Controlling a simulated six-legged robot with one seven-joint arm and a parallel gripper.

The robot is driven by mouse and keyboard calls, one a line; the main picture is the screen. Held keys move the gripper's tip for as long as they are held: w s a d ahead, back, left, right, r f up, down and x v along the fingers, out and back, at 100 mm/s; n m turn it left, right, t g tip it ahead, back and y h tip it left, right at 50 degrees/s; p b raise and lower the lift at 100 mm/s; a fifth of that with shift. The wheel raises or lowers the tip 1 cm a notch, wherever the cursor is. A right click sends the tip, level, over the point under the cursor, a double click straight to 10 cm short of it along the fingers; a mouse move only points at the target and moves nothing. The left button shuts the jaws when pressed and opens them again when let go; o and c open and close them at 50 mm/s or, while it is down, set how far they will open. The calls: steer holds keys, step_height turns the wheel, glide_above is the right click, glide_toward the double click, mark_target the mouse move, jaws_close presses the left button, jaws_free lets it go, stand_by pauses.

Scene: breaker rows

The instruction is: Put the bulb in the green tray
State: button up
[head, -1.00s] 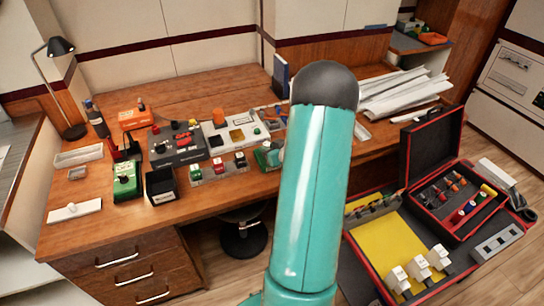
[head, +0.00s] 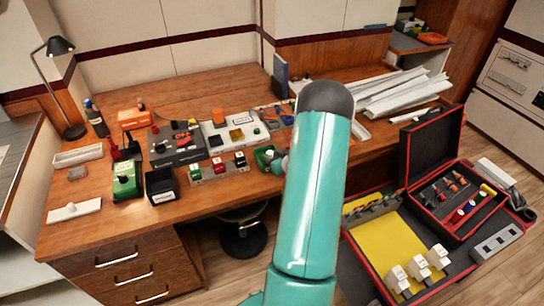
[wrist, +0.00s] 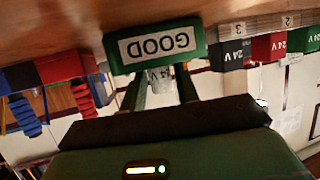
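The green tray (head: 263,155) stands near the front edge of the bench, partly covered by my arm in the head view. In the wrist view, which is upside down, its front wall (wrist: 196,44) carries a label reading GOOD. My gripper (wrist: 160,78) is at the tray's rim, its fingertips hidden behind that wall. A pale, clear bulb (wrist: 161,75) fills the gap between the two fingers, close to the rim. Its lower end is hidden, so I cannot tell whether it touches the tray floor.
A row of breakers (head: 219,168) stands left of the tray, with a black bin (head: 161,184) and a green device (head: 126,181) further left. A grey box (head: 178,146) and a white panel (head: 232,131) stand behind. An open case (head: 432,150) lies at the right.

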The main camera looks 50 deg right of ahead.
steer(key=shift+o, duration=0.8)
